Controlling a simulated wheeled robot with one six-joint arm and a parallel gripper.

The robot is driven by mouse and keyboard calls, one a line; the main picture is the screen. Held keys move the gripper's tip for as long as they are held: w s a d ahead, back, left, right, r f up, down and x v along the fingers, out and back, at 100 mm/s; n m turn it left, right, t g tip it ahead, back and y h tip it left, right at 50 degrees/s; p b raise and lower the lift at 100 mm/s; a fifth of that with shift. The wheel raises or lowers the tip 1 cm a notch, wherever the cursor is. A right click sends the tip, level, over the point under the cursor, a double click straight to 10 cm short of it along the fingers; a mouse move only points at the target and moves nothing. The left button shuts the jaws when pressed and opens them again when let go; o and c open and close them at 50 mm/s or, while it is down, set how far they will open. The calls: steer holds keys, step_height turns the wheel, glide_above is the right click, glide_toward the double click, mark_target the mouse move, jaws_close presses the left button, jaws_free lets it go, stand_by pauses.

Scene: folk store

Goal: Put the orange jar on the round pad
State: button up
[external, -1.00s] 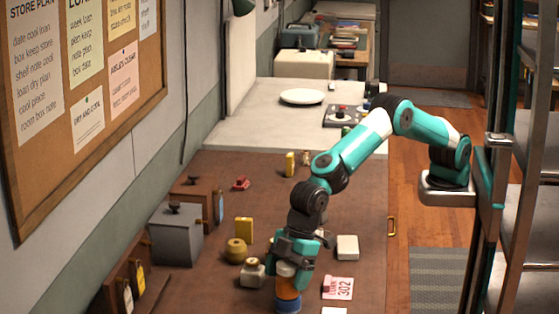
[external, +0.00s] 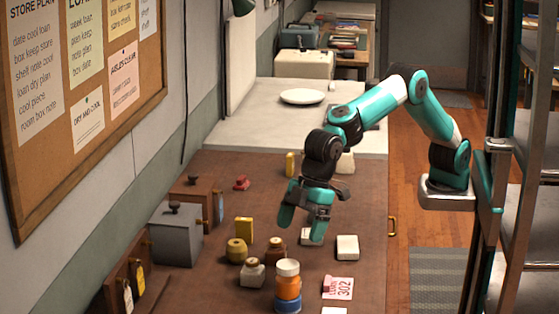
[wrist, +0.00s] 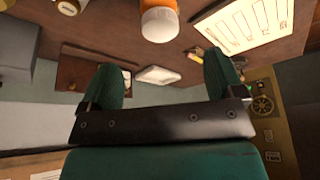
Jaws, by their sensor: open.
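A grey box (external: 176,236) stands at the left.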

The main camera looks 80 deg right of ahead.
steer(key=shift+s+d+r, duration=0.1)
steer(key=shift+r, duration=0.25)
steer(key=shift+d, duration=0.1)
steer(key=s+d+r+m+g, duration=0.1)
steer(key=s+d+r, duration=0.15)
steer(key=d, duration=0.85)
steer(key=s+d+r+m+g, duration=0.1)
steer(key=s+d+r, duration=0.15)
steer(key=d, duration=0.95)
steer(key=s+d+f+m, duration=0.1)
steer(key=s+d+f, duration=0.1)
steer(key=s+d, duration=0.3)
steer(key=s+d+f, duration=0.2)
steer(key=s+d, duration=0.4)
steer(key=s, duration=0.4)
steer(key=shift+s+m+g, duration=0.3)
steer(key=shift+m+g, duration=0.1)
